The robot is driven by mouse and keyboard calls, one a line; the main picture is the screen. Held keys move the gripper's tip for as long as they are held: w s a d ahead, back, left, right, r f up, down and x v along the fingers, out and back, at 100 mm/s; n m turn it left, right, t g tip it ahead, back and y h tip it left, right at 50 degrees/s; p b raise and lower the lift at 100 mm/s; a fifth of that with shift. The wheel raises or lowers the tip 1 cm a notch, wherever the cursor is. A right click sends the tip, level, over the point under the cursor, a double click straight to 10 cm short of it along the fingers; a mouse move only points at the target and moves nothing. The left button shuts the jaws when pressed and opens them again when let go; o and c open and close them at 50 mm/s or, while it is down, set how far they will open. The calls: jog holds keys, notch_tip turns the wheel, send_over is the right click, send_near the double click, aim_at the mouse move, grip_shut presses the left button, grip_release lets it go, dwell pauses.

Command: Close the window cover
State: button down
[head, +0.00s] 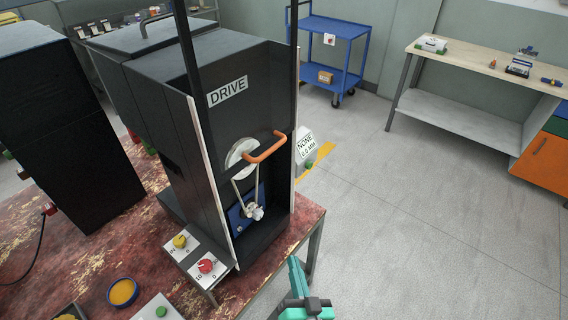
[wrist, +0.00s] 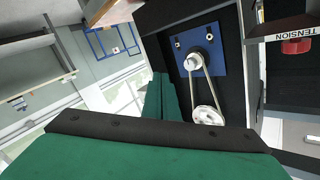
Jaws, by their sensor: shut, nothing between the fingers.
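The window cover (head: 241,112) is a dark panel marked DRIVE on the front of a black machine. An orange handle (head: 265,148) sticks out at its lower edge. The cover is raised, and the opening below it shows a belt (head: 236,190) over pulleys and a blue plate (head: 238,214). The belt (wrist: 198,100) and blue plate (wrist: 205,60) also show in the wrist view. My gripper (head: 296,268), teal, is shut and empty, in front of the machine, below and right of the handle and apart from it. Its fingers (wrist: 162,97) also show in the wrist view.
Two small knob boxes, one with a yellow knob (head: 180,242) and one red (head: 206,266), stand at the machine's lower front. A worn red table (head: 105,225) bears the machine. A blue cart (head: 334,27) and a workbench (head: 470,73) stand behind. The floor (head: 420,220) at right is clear.

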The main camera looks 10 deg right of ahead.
jog(key=w+d+r+n+t+y, duration=0.25)
jog(key=w+r, duration=0.35)
jog(key=r, duration=0.3)
notch_tip(320, 180, up, 22)
jog(key=s+d+n+g+y, duration=0.2)
jog(key=s+n+g+y, duration=0.1)
jog(key=n+y, duration=0.9)
jog(key=w+a+r+m+y, duration=0.1)
jog(key=w+a, duration=0.5)
jog(key=w, duration=0.1)
jog(key=shift+a+t, duration=0.1)
jog(key=shift+t, duration=0.15)
